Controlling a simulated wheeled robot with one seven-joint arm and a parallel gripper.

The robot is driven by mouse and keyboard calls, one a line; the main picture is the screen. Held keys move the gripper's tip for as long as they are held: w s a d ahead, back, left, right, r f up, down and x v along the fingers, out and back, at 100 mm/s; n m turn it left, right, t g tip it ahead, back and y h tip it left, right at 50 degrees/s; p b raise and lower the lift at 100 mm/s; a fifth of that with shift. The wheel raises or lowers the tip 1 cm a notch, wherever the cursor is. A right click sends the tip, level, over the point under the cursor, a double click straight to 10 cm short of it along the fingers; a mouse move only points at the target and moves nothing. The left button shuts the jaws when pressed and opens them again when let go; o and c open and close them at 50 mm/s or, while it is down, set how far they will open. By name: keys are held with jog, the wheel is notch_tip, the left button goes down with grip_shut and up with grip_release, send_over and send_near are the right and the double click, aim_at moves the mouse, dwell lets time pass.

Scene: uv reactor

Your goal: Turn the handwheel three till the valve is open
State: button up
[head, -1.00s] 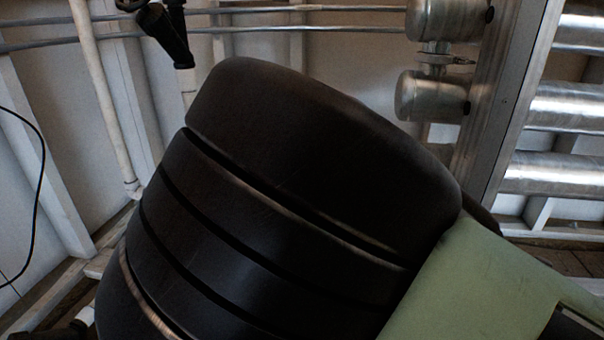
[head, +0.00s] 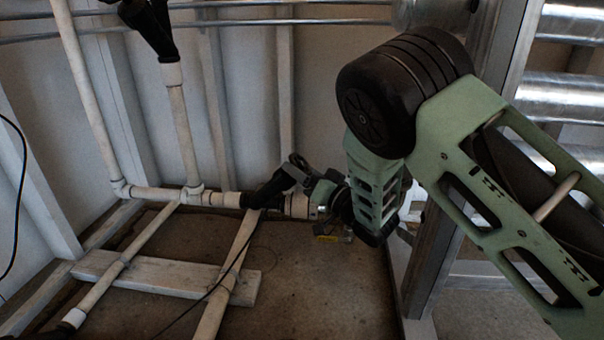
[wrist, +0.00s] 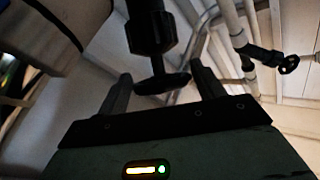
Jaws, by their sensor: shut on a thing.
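In the wrist view a black handwheel (wrist: 163,83) on a dark valve stem (wrist: 150,30) lies between the two dark fingers of my gripper (wrist: 160,85). The fingers are shut on its rim. In the head view my gripper (head: 318,192) is low at the end of my green arm, beside a black valve body (head: 268,188) on the white pipework. The wheel is mostly hidden there by the gripper and is too small to make out. I see no number on it, and the valve's opening cannot be read.
Another black valve (head: 150,28) stands on a white upright pipe (head: 183,130) at the upper left. A metal post (head: 470,160) and silver cylinders (head: 565,105) stand right. A thin black cable crosses the floor pipes.

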jog(key=shift+w+d+f+n+g+y, duration=0.15)
jog(key=shift+n+g+y, duration=0.75)
jog(key=shift+n+y, duration=0.5)
jog(key=shift+w+a+n+g+y, duration=0.15)
jog(key=shift+n+g+y, duration=0.85)
jog(key=shift+n, duration=0.6)
jog(key=shift+n+y, duration=0.3)
jog(key=o, duration=0.9)
